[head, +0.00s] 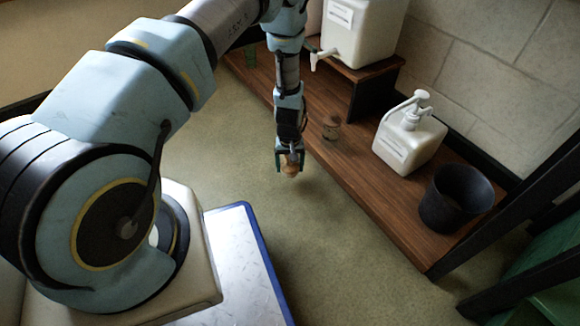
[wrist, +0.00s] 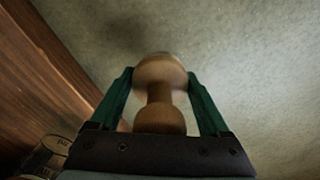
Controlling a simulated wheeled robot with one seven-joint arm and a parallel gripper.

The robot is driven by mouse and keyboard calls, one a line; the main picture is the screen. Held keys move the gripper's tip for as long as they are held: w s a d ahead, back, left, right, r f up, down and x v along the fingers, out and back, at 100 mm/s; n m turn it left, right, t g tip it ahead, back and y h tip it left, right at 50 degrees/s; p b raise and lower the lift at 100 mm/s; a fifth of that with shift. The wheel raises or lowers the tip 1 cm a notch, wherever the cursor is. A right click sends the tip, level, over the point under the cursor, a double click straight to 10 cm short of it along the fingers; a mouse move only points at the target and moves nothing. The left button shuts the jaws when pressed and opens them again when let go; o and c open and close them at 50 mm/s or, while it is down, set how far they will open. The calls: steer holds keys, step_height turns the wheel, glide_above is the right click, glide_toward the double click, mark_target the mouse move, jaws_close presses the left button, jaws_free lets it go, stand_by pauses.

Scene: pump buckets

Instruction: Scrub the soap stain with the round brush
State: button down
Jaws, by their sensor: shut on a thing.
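My gripper (head: 290,165) is shut on a round brush (head: 290,168), a small tan wooden piece with a knobbed handle. In the wrist view the brush (wrist: 160,95) sits between the two green fingers of my gripper (wrist: 160,85), its wide round end pointing away from the palm. The gripper holds it over the greenish floor, just left of the wooden bench's front edge. I cannot make out a soap stain in either view.
The low wooden bench (head: 345,170) carries a small brown jar (head: 331,127), a white pump bottle (head: 408,140) and a dark bucket (head: 455,197). A white dispenser with a tap (head: 360,30) stands on a raised shelf. Floor (head: 330,255) in front of the bench is clear.

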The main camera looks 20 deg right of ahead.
steer(key=shift+r+p, duration=1.15)
steer(key=shift+r, duration=0.3)
